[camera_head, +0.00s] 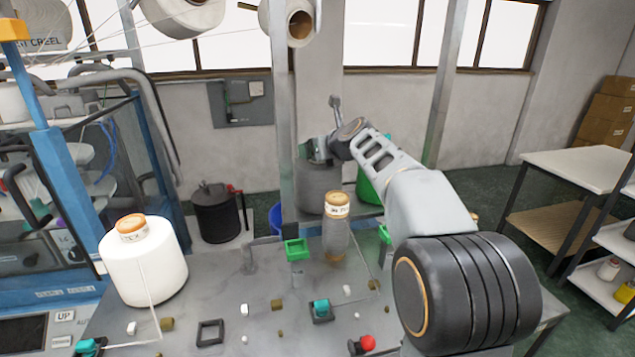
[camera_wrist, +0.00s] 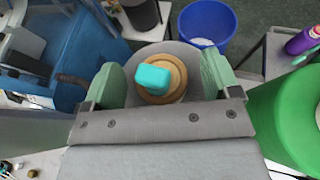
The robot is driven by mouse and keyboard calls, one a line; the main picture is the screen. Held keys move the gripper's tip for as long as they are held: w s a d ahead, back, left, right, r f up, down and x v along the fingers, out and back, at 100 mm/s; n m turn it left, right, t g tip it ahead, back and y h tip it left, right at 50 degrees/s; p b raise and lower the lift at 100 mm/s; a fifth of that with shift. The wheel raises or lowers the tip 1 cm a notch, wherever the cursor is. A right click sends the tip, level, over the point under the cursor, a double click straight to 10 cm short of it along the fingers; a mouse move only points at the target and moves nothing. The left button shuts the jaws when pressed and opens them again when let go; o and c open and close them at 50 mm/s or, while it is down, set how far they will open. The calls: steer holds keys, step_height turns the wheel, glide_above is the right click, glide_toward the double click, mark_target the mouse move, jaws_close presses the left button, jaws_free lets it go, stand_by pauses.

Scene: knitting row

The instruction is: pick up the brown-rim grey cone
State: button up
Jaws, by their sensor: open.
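A grey cone with a brown rim (camera_wrist: 179,76) sits between my gripper's two green fingers in the wrist view. A teal block (camera_wrist: 154,78) appears to rest on its top. My gripper (camera_wrist: 164,80) is open, with one finger on each side of the cone's top; I cannot tell whether either finger touches it. In the head view my gripper (camera_head: 315,150) is directly above a grey cone (camera_head: 318,188) behind the worktable, and it hides that cone's top.
A green cone (camera_head: 368,190) stands close to the right, also large in the wrist view (camera_wrist: 290,112). A slim grey cone with a tan top (camera_head: 336,238) stands on the worktable in front. A metal post (camera_head: 283,110), blue bin (camera_wrist: 207,25) and black bucket (camera_head: 216,212) are nearby.

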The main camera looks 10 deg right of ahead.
jaws_close()
stand_by(0.6)
steer(key=shift+r, duration=0.1)
